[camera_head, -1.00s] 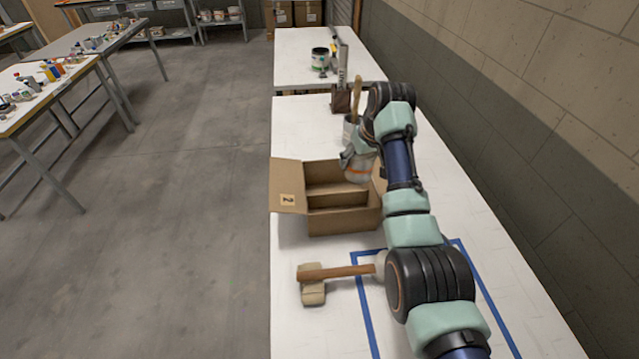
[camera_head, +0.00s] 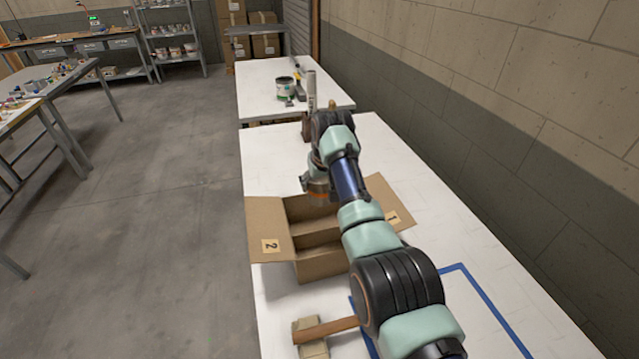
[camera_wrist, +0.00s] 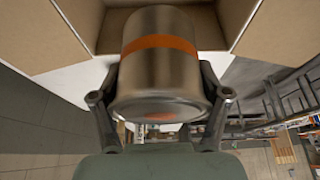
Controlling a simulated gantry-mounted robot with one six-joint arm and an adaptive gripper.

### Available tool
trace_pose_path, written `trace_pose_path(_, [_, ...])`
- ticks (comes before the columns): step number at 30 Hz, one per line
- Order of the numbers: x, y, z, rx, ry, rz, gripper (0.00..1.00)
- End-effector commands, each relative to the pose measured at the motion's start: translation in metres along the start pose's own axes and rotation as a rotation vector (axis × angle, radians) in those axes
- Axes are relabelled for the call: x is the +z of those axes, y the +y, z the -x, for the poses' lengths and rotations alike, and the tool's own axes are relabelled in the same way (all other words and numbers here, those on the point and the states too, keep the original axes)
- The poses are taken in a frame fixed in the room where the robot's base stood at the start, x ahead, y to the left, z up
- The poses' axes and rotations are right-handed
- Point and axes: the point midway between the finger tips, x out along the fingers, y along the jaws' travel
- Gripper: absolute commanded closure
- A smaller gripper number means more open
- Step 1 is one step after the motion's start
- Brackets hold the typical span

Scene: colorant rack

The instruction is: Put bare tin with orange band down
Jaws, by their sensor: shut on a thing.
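The bare metal tin with an orange band (camera_wrist: 160,75) is held between the two fingers of my gripper (camera_wrist: 160,105) in the wrist view. In the head view the tin's orange band (camera_head: 319,198) shows above the far part of an open cardboard box (camera_head: 322,266), with my gripper (camera_head: 315,186) around it and my arm partly in front. The box has a divider across it and flaps marked 2 and 1. In the wrist view the box's inside (camera_wrist: 112,30) lies beyond the tin. I cannot tell whether the tin is inside the rim or above it.
A wooden-handled mallet (camera_head: 325,331) lies in front of the box, near a blue tape outline (camera_head: 480,291). A wall (camera_head: 500,90) runs along the right.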

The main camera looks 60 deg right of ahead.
Motion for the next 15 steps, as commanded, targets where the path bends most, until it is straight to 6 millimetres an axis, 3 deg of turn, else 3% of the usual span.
trace_pose_path(3, [0.014,0.0,-0.033,0.0,-0.001,0.0,0.77])
trace_pose_path(7, [0.024,0.0,-0.058,0.0,0.001,0.001,0.77])
trace_pose_path(15, [0.029,0.0,-0.071,0.0,0.003,0.001,0.77])
